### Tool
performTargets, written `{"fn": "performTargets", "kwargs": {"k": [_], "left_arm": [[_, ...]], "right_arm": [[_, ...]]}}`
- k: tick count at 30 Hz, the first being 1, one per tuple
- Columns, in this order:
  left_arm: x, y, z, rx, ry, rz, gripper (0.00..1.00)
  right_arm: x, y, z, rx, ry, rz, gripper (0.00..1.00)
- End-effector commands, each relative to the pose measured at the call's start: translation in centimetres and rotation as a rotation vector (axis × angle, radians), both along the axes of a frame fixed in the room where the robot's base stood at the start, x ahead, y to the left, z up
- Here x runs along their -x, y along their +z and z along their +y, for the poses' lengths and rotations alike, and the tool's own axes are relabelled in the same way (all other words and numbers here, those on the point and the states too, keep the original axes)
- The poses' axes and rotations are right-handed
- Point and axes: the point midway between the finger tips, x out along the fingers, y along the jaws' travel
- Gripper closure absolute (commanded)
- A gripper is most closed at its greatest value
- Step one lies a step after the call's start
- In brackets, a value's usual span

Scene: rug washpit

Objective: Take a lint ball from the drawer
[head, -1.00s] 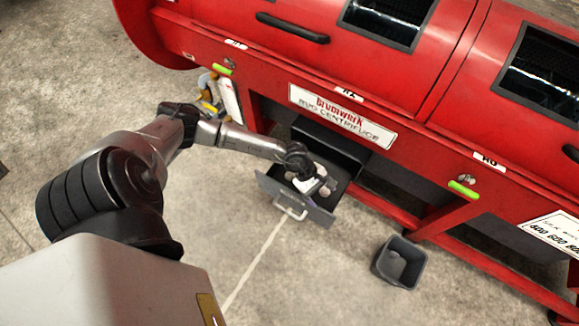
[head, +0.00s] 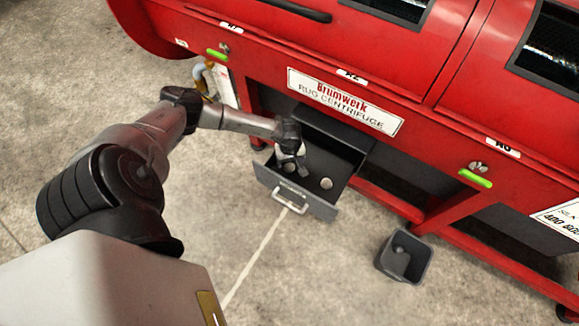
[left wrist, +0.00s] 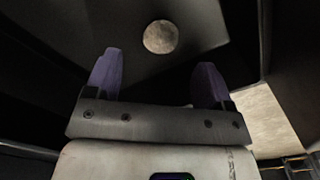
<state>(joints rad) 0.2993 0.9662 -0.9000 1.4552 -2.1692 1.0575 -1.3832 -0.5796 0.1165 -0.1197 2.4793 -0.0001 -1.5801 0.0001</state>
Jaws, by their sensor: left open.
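The dark grey drawer (head: 322,209) stands pulled out under the red machine. A pale round lint ball (head: 326,183) lies on its floor at the right. My right gripper is not in view.
A small dark bin (head: 404,259) stands on the floor right of the drawer, with a paler patch inside that I cannot identify. The red centrifuge (head: 400,90) overhangs the drawer's back. Concrete floor in front is clear.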

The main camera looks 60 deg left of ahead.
Motion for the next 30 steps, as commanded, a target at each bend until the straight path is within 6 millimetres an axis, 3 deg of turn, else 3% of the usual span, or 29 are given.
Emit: {"fn": "performTargets", "kwargs": {"k": [8, 21, 29, 30], "left_arm": [[0.0, -1.0, 0.0, 0.001, 0.000, -0.001, 0.24], [0.2, -5.7, -0.1, 0.001, 0.002, 0.000, 0.24], [0.2, -5.7, -0.1, 0.001, 0.001, -0.001, 0.24], [0.2, -5.7, -0.1, 0.001, 0.001, -0.001, 0.28]], "right_arm": [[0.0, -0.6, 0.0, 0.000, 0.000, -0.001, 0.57], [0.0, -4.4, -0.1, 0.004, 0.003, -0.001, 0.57], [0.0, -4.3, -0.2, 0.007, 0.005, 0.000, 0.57], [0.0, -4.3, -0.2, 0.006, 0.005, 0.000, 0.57]]}}
